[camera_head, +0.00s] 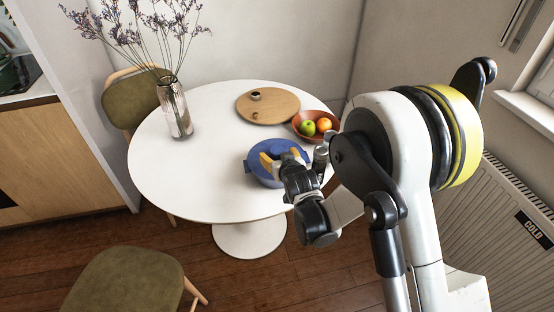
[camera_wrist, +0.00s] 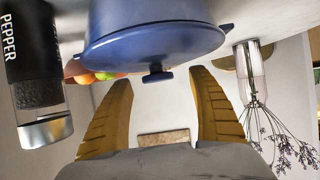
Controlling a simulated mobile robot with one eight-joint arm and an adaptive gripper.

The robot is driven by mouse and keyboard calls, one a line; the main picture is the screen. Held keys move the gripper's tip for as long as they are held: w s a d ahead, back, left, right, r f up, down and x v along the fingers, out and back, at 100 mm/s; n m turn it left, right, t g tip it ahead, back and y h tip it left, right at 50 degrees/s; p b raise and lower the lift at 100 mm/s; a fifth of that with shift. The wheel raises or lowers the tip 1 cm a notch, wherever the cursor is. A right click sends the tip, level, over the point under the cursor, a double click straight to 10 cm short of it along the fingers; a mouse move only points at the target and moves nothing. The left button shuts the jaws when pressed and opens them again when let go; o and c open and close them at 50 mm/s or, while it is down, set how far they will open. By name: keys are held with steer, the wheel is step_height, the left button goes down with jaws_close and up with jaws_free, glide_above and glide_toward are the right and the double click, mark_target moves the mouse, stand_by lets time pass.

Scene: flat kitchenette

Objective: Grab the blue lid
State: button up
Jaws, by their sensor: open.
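The blue lid (camera_head: 284,147) sits on a blue pot (camera_head: 256,177) near the right front of the white round table. The wrist view is upside down; there the lid (camera_wrist: 150,50) shows with its small dark blue knob (camera_wrist: 157,75) pointing down the picture. The pot body (camera_wrist: 150,14) is above it. My gripper (camera_head: 281,157) is over the lid in the head view and partly hides it. Its two yellow fingers are open, one on each side of the knob in the wrist view (camera_wrist: 162,77), with visible gaps. Whether the fingertips reach knob depth is unclear.
A pepper grinder (camera_wrist: 36,75) stands close beside the pot. An orange bowl of fruit (camera_head: 303,131) and a round wooden board (camera_head: 262,108) are behind. A flower vase (camera_head: 175,110) stands at left. The table's left front (camera_head: 190,180) is clear.

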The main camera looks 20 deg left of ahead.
mark_target(278, 152)
steer(key=b+x, duration=0.1)
steer(key=x, duration=0.2)
steer(key=shift+w, duration=0.45)
steer(key=shift+c, duration=0.6)
jaws_close()
